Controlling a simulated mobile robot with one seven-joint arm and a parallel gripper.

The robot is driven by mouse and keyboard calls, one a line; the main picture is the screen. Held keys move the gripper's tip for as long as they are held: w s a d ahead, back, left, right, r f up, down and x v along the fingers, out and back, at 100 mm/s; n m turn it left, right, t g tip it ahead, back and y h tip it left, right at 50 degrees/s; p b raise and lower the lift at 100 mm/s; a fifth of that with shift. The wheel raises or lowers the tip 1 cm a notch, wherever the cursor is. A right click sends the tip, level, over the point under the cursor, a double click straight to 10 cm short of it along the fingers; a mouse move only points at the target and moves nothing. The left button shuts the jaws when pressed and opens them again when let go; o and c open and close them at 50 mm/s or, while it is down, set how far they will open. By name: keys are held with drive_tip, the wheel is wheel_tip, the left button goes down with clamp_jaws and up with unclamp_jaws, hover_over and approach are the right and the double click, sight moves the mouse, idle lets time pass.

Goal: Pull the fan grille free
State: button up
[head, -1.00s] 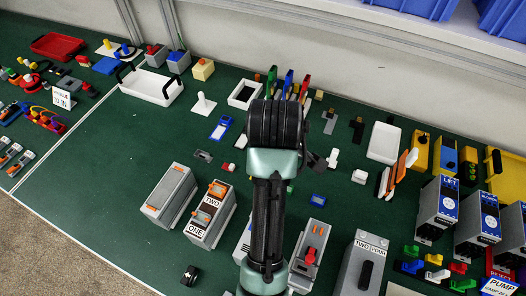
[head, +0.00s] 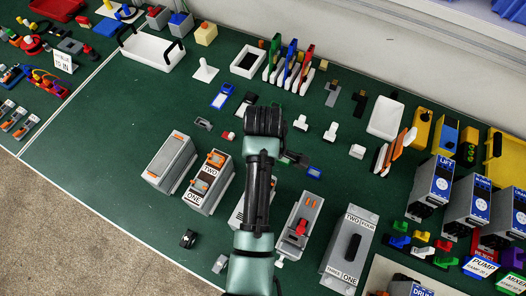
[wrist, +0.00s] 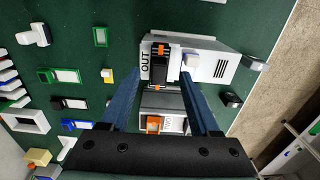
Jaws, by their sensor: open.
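In the wrist view my gripper (wrist: 160,76) is open, its two blue fingers spread over a pale grey unit (wrist: 205,62) labelled OUT. A dark part with orange tabs (wrist: 160,62), possibly the fan grille, is set in the unit's face and shows between the fingertips. Nothing is held; I cannot tell whether the fingers touch the part. The unit has dark vent slots on its side. In the head view my arm covers most of this unit (head: 237,217), and the gripper is hidden.
The TWO/ONE unit (head: 209,186) stands close to its left, and it shows below OUT in the wrist view (wrist: 157,125). A grey unit with a red part (head: 299,226) stands to its right. A small black piece (head: 188,238) lies in front. Green table is bare at front left.

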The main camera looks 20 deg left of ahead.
drive_tip(key=shift+f, duration=1.85)
clamp_jaws()
drive_tip(key=c, duration=0.7)
unclamp_jaws()
clamp_jaws()
drive_tip(key=shift+r+p, duration=0.7)
drive_tip(key=shift+p, duration=0.25)
drive_tip(key=shift+r+p, duration=1.85)
drive_tip(key=shift+p, duration=0.2)
